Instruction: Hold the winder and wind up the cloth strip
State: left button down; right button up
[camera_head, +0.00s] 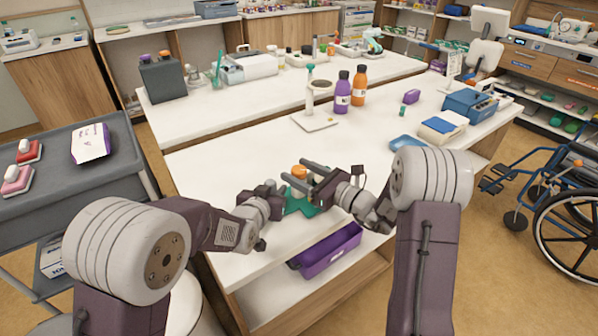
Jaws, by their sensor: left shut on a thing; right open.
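A green piece (300,199), which I take to be the winder, is at the front of the white table. My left gripper (283,200) is shut on it from the left; its fingers are mostly hidden. An orange knob (299,171) shows just above the green piece; whether the two are joined is hidden. My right gripper (299,176) reaches in from the right, open, its dark fingers on either side of the knob as seen from here. I cannot tell whether they touch it. I cannot make out a cloth strip.
A purple bin (330,250) sits below the table's front edge. Purple (342,94) and orange (359,86) bottles stand farther back beside a white tray (315,122). Blue containers (470,104) are at the right. A grey cart (60,165) stands left, a wheelchair (565,205) right.

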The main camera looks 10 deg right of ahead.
aim_at(299, 169)
jog(key=shift+w+a, duration=0.1)
jog(key=shift+w, duration=0.05)
grip_shut()
jog(key=shift+a+m+t+h, duration=0.1)
jog(key=shift+m+t+h, duration=0.7)
jog(key=shift+m+h, duration=0.4)
jog(key=shift+m+t+h, duration=0.3)
jog(key=shift+h, duration=0.5)
grip_release()
notch_tip(299, 169, up, 10)
jog(key=shift+r, duration=0.1)
